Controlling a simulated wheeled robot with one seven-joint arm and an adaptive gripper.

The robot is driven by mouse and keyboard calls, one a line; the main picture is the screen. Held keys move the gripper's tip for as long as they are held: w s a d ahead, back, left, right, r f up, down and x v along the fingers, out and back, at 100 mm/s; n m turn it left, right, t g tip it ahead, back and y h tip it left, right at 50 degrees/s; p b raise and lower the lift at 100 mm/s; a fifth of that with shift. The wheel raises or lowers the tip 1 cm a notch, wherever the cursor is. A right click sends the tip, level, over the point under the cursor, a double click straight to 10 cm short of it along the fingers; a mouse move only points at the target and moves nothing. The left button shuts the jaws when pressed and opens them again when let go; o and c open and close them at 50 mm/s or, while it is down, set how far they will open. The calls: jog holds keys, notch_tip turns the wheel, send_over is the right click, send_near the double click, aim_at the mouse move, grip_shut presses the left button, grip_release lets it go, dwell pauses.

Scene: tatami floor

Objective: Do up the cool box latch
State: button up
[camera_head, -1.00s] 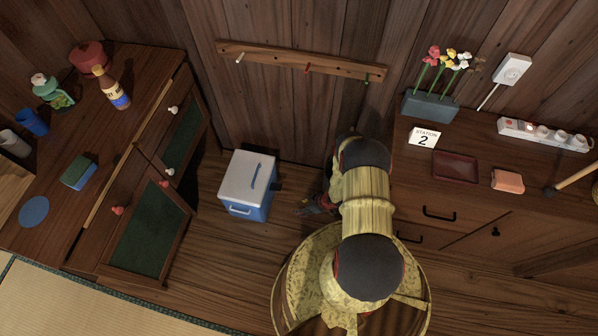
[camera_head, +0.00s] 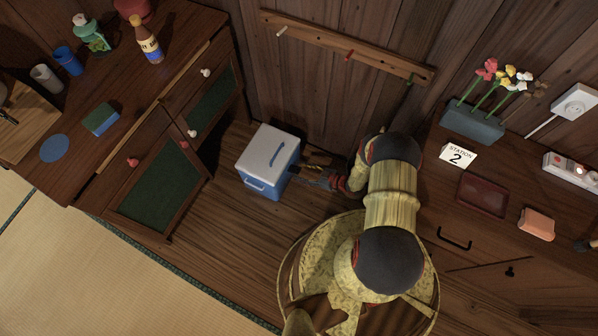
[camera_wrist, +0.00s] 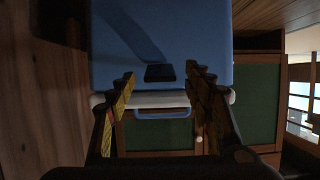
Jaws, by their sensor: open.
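The cool box (camera_head: 257,182) is blue with a white lid (camera_head: 268,148) and a blue handle on top. It stands on the floor beside the cabinet, and its lid looks shut. In the wrist view the blue wall of the cool box (camera_wrist: 205,40) fills the upper middle, with the pale lid edge (camera_wrist: 150,100) below it. The latch (camera_wrist: 160,73) is a small dark block on that wall near the lid edge; I cannot tell whether it touches the lid. My gripper (camera_head: 306,171) is open at the box's right side. In the wrist view its fingertips (camera_wrist: 160,82) flank the latch, apart from it.
The wooden cabinet (camera_head: 150,165) with green door panels stands close left of the box. A plank wall with a peg rail (camera_head: 345,48) is behind. A drawer unit (camera_head: 470,250) stands at the right. Floor in front of the box is clear.

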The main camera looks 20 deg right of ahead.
aim_at(294, 170)
jog(key=shift+b+x, duration=0.3)
jog(key=shift+x, duration=1.05)
jog(key=shift+c, duration=1)
jog(key=c, duration=1)
